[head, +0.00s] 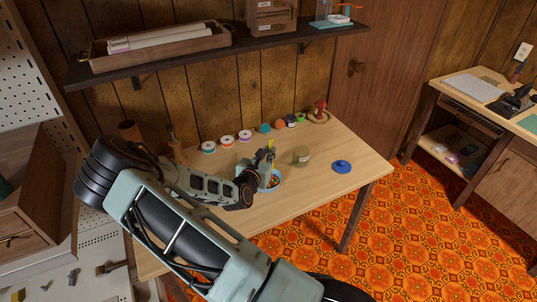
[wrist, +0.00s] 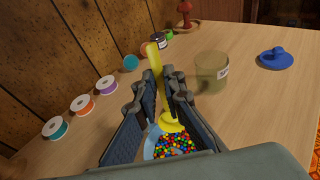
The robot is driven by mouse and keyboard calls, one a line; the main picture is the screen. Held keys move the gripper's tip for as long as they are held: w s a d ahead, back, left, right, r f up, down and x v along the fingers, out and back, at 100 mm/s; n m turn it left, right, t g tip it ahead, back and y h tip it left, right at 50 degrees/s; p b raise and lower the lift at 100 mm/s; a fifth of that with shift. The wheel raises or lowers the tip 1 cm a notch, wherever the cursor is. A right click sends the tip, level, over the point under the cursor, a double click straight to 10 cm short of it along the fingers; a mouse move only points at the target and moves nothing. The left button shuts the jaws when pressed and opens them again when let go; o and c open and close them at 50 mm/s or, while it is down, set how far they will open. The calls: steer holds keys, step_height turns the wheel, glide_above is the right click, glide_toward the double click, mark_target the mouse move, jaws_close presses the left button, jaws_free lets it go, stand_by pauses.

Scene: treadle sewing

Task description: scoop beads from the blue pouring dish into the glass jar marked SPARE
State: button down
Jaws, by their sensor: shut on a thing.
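My gripper (head: 266,160) is shut on a yellow scoop (wrist: 154,61); in the wrist view it is between the fingers (wrist: 160,88). The scoop's handle sticks up past the fingertips, and its yellow bowl is low, at the dish. The blue pouring dish (head: 279,182) is below my gripper and holds many coloured beads (wrist: 176,146). The fingers hide part of the dish. The glass jar (head: 301,157) stands just right of the dish; it also shows in the wrist view (wrist: 210,73). Its label is partly turned away and unreadable. Whether beads lie in the scoop is unclear.
A blue lid with a knob (head: 342,167) lies right of the jar. Several thread spools (head: 227,141) stand along the back edge of the table. A red pincushion-like object (head: 320,108) is at the back right. The front right tabletop is clear. A shelf (head: 230,52) hangs above.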

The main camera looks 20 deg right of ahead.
steer(key=shift+s+a+f+t+h+b, duration=0.3)
steer(key=shift+f+b, duration=0.15)
steer(key=shift+b, duration=0.95)
steer(key=shift+s+a+f+t+h+b, duration=0.15)
steer(key=shift+f+t+h+b, duration=0.2)
steer(key=shift+b, duration=1.05)
steer(key=shift+f, duration=0.15)
steer(key=shift+f+b, duration=1.25)
steer(key=shift+b, duration=0.25)
steer(key=shift+b+v, duration=0.35)
steer(key=shift+v, duration=1.35)
steer(key=shift+s+a+g+y+p, duration=0.35)
steer(key=shift+s+a+p, duration=0.05)
steer(key=shift+p, duration=0.1)
steer(key=shift+w+d+r+g+y+p, duration=0.25)
steer(key=shift+w+d+g+y+p, duration=0.65)
steer(key=shift+p, duration=1.2)
steer(key=shift+s+a, duration=0.1)
steer(key=shift+w+d+f+g+y+p, duration=0.1)
steer(key=shift+w+d+g+y+p, duration=0.4)
steer(key=shift+p, duration=1.35)
steer(key=shift+w+d+g+y+p, duration=0.3)
steer(key=shift+g+y+p, duration=0.45)
steer(key=shift+p, duration=0.95)
